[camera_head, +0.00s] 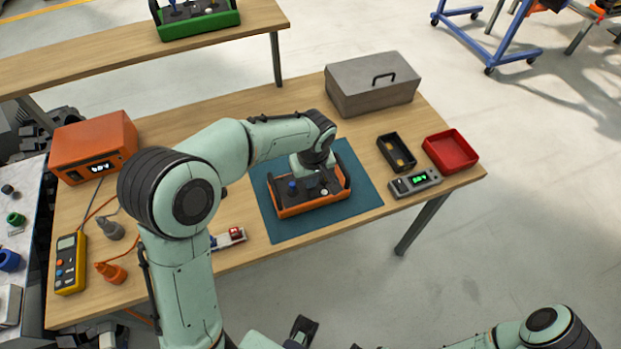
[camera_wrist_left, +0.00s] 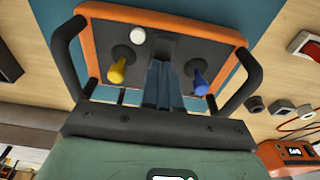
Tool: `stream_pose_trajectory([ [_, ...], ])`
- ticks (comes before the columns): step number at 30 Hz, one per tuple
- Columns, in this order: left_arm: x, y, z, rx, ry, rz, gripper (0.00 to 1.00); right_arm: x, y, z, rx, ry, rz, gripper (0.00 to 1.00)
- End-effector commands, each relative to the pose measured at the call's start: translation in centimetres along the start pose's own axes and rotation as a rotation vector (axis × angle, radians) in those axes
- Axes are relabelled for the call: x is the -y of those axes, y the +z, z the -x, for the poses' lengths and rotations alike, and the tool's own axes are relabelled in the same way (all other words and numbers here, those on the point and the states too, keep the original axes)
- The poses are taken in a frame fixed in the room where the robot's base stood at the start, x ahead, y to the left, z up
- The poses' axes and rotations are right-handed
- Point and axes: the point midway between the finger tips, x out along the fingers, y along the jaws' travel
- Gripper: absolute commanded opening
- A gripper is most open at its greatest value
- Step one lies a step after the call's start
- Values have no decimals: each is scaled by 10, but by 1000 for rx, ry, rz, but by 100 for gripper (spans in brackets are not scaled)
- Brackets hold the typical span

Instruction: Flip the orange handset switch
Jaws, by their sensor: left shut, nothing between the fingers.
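The orange handset (camera_head: 297,210), a box with an orange rim, a dark top panel and dark side handles, lies on a teal mat (camera_head: 362,191). In the left wrist view its orange rim (camera_wrist_left: 92,52) frames a blue lever (camera_wrist_left: 200,82), a yellow lever (camera_wrist_left: 118,70) and a white round button (camera_wrist_left: 138,36). My left gripper (camera_wrist_left: 165,70) is shut and empty, its fingers over the panel between the two levers. I cannot tell whether the fingertips touch the panel. In the head view my wrist covers part of the handset. My right gripper is not clearly seen.
A grey toolbox (camera_head: 372,88), a black tray (camera_head: 396,152), a red tray (camera_head: 450,151) and a grey meter (camera_head: 415,182) stand to the right. An orange device (camera_head: 95,145) and a yellow multimeter (camera_head: 70,262) are at left. A green handset (camera_head: 200,25) stands on the back table.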

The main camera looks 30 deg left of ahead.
Motion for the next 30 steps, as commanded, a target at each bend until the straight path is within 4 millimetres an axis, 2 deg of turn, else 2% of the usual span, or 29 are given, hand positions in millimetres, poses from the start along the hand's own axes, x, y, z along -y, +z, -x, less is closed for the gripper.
stream_pose_trajectory([
  [11, 0, 0, -3, 0, 0, 0, 0, 0, 0, 0, 0, 0, 0, 38],
  [14, 0, -2, -12, 1, -1, 1, 0, -2, 1, -6, 2, 1, -1, 38],
  [20, 1, -1, -10, 3, -4, -1, 0, -2, 0, -4, 1, 1, -1, 38],
  [30, 1, 12, -8, 8, -8, -3, 0, -3, 1, -6, 2, 1, -1, 38],
])
